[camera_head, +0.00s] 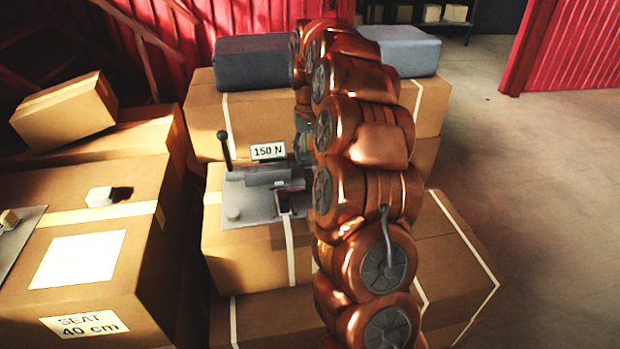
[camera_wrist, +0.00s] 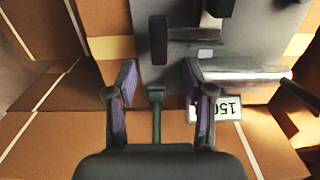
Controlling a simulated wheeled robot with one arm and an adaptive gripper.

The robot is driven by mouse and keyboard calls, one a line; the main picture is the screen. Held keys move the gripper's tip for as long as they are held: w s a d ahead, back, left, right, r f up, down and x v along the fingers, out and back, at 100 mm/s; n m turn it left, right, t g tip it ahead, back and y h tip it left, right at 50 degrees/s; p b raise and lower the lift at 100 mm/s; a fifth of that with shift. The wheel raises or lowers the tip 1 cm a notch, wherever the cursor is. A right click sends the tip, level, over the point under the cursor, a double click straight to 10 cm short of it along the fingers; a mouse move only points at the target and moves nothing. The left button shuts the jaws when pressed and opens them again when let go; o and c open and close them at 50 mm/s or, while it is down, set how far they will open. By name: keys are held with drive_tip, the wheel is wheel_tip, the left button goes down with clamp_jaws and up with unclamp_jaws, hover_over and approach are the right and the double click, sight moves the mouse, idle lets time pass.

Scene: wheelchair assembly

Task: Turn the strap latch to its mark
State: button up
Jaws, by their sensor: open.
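In the wrist view a dark upright bar (camera_wrist: 158,42), which looks like the strap latch, stands over a grey metal plate (camera_wrist: 215,25). In the head view it seems to be the small dark piece (camera_head: 284,202) at the plate's (camera_head: 250,203) right front. I cannot make out its mark. My gripper (camera_wrist: 160,75) is open and empty, its two fingers apart. The bar lies ahead of the gap between the fingertips, apart from both. A dark green stem (camera_wrist: 156,118) shows between the fingers; I cannot tell what it belongs to.
A "150 N" sign (camera_head: 267,151) and a black-knobbed lever (camera_head: 224,143) stand at the plate; the sign (camera_wrist: 228,107) is close to my right finger in the wrist view. A "SEAT 40 cm" carton (camera_head: 150,255) stands left; floor (camera_head: 540,150) is clear right.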

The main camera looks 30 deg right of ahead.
sight(310, 176)
drive_tip(key=shift+d+f+p, duration=0.1)
drive_tip(key=shift+f+p, duration=0.2)
drive_tip(key=shift+f, duration=3.65)
clamp_jaws()
